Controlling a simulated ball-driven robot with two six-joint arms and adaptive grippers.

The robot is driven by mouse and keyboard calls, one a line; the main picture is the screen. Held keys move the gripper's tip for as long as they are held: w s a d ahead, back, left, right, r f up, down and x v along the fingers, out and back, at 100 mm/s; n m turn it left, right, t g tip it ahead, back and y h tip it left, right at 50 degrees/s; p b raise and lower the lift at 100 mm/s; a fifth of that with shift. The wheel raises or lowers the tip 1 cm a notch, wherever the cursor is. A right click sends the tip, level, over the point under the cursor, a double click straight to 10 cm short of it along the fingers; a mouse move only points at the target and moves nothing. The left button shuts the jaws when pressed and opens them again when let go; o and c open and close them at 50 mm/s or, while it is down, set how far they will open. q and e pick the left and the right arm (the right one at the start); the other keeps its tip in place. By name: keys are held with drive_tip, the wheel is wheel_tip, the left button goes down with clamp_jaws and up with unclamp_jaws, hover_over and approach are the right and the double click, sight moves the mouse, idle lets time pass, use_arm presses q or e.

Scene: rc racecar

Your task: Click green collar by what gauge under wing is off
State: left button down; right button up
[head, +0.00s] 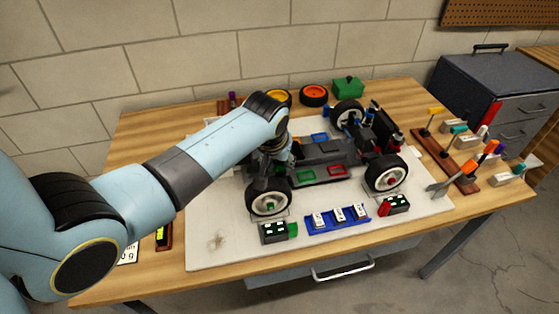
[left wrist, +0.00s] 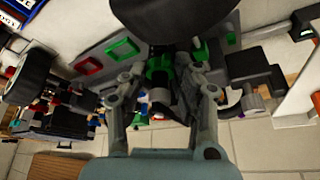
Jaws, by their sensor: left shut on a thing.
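The racecar chassis (head: 320,155) stands on a pale mat, with my left arm reaching over its left end. My left gripper (head: 280,155) is low there, its fingertips mostly hidden in the head view. In the left wrist view my left gripper (left wrist: 165,85) is shut on a green collar (left wrist: 158,66) among dark suspension parts. A black upright panel, perhaps the wing (head: 383,122), stands at the car's right end. Black gauge-like boxes lie in front: one with a green tab (head: 279,232), one with a red tab (head: 397,204). Their readings are too small to tell. My right gripper is out of view.
A blue tray (head: 338,217) with white blocks lies at the front. A wooden tool rack (head: 447,162) stands right.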

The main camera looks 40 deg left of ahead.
use_arm(q)
drive_tip(key=shift+d+r+n+y+p, duration=0.15)
drive_tip(key=shift+n+y+p, duration=0.15)
drive_tip(key=shift+n+p, duration=0.5)
drive_tip(key=shift+w+n+g+y, duration=0.1)
drive_tip(key=shift+n+g+y, duration=0.35)
drive_tip(key=shift+n, duration=1.15)
drive_tip(key=c, duration=1.3)
unclamp_jaws()
drive_tip(key=v, duration=1.1)
drive_tip(key=shift+s+d+r, duration=0.2)
drive_tip(key=shift+r, duration=0.1)
